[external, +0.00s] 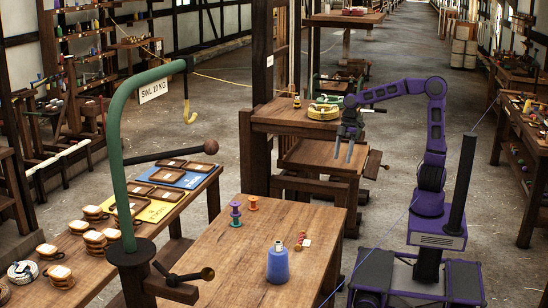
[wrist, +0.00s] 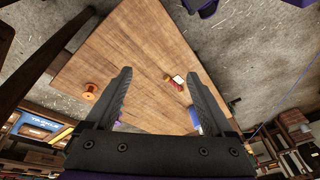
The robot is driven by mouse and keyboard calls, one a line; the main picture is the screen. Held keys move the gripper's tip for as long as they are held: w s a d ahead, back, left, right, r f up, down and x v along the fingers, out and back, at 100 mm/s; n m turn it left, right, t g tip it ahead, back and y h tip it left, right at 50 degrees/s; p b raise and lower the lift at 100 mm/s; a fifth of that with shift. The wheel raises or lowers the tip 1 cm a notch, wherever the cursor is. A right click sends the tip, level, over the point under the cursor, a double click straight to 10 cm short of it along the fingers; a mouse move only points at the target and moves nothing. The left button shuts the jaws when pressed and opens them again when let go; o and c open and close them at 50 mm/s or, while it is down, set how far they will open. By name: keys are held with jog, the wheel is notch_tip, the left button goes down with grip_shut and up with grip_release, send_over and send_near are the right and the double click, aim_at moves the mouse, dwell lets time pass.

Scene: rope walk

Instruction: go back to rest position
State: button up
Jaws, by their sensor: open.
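My gripper (external: 343,150) is open and empty. In the external view it hangs from the raised purple arm, above and behind the far right end of the near wooden table (external: 222,262). Nothing is between the fingers.
Trays (external: 165,191) lie on the left bench.

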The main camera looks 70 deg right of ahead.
jog(key=s+a+r+m+t+h+p, duration=0.1)
jog(key=s+r+m+t+p, duration=0.1)
jog(key=s, duration=0.5)
jog(key=s+a+r+m+t+h+p, duration=0.1)
jog(key=s+r+m+t+h+p, duration=0.1)
jog(key=s+r+m, duration=0.3)
jog(key=shift+s+a+m+t+p, duration=0.3)
jog(key=shift+s+m+p, duration=0.25)
jog(key=shift+s+m, duration=0.65)
dwell(0.4)
